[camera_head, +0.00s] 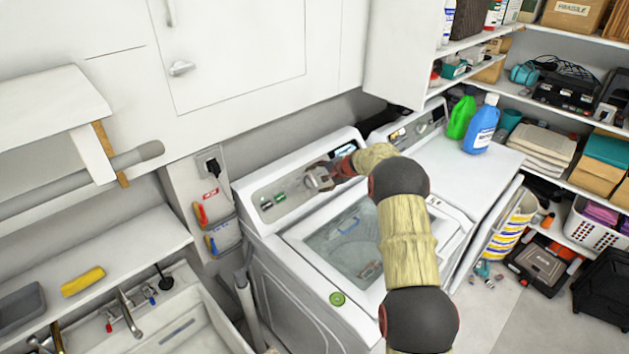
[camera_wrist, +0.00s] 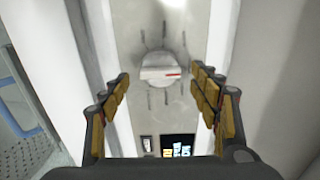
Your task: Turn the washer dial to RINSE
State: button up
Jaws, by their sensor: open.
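The washer (camera_head: 262,262) is white, with a grey control panel (camera_head: 270,200) at its back edge. In the wrist view the round washer dial (camera_wrist: 159,71) sits ahead, between and beyond my fingers. Its raised bar lies level in the picture, with a red mark at the right end. Dark tick marks surround it; their labels are too small to read. My gripper (camera_wrist: 162,97) is open, with a finger on each side of the dial and nothing held. In the head view my gripper (camera_head: 320,177) is at the panel and hides much of the dial.
A small display (camera_wrist: 178,145) and buttons lie below the dial in the wrist view. A second machine (camera_head: 470,175) stands to the right, bearing a green bottle (camera_head: 461,117) and a blue bottle (camera_head: 482,125). A wall cabinet (camera_head: 235,50) overhangs behind the panel.

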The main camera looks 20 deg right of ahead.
aim_at(311, 181)
jog(key=shift+x, duration=1.15)
jog(key=shift+c, duration=0.7)
jog(key=c, duration=1)
